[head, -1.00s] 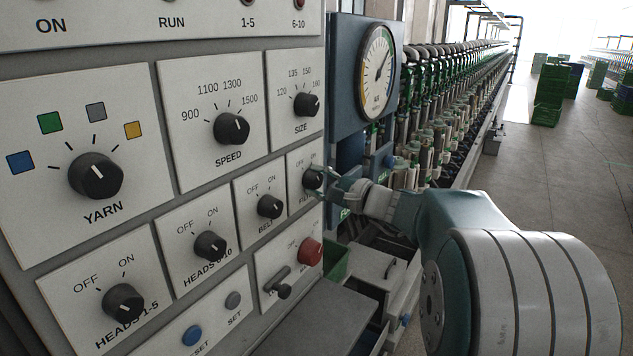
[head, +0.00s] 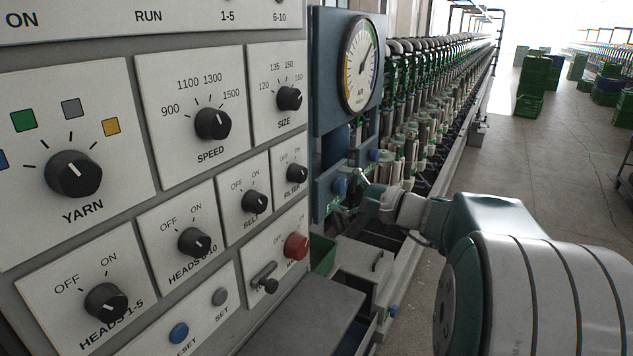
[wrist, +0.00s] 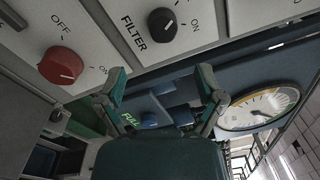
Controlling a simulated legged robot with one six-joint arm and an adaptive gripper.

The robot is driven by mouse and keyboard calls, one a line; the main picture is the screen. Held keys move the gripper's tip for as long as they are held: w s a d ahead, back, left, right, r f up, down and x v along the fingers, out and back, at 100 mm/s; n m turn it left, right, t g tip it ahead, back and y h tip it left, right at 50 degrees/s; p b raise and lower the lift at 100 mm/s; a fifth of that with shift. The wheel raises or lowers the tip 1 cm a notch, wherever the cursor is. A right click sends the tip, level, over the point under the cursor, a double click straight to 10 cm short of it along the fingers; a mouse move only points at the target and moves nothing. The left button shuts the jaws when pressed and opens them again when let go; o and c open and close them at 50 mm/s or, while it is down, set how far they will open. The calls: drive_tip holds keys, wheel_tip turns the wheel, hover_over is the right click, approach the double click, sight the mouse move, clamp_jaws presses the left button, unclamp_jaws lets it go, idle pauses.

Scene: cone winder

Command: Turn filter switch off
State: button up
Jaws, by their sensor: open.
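The filter switch (head: 297,172) is a small black round knob on a white plate labelled FILTER, at the right edge of the control panel. In the wrist view the filter switch (wrist: 162,24) is at the top, with ON beside it and OFF out of frame. Its white mark is small, and I cannot tell for sure which label it points to. My gripper (head: 352,196) is open and empty, to the right of the knob and a little lower, apart from it. In the wrist view both fingers of my gripper (wrist: 162,84) stand wide apart below the knob.
The belt switch (head: 255,201) sits left of the filter switch, and a red knob (head: 296,246) below it. A blue gauge panel (head: 335,75) with a round dial (head: 359,64) stands just right of the control panel.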

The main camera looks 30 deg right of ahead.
drive_tip(key=v, duration=0.3)
idle(0.5)
drive_tip(key=s+a+f+n+g, duration=0.3)
drive_tip(key=a+g, duration=0.1)
drive_tip(key=a, duration=0.4)
drive_tip(key=s+a+f+n+g, duration=0.3)
drive_tip(key=s+a+g, duration=0.1)
drive_tip(key=a, duration=0.4)
drive_tip(key=s+a+f+n+g+h, duration=0.1)
drive_tip(key=s+f+n+g+h, duration=0.1)
drive_tip(key=s+f+n+h, duration=0.4)
drive_tip(key=s+n+h, duration=0.3)
drive_tip(key=s, duration=0.3)
drive_tip(key=shift+s+a+f+n+h, duration=0.25)
drive_tip(key=shift+s+a+n+h, duration=0.1)
drive_tip(key=shift+s+n+h, duration=0.05)
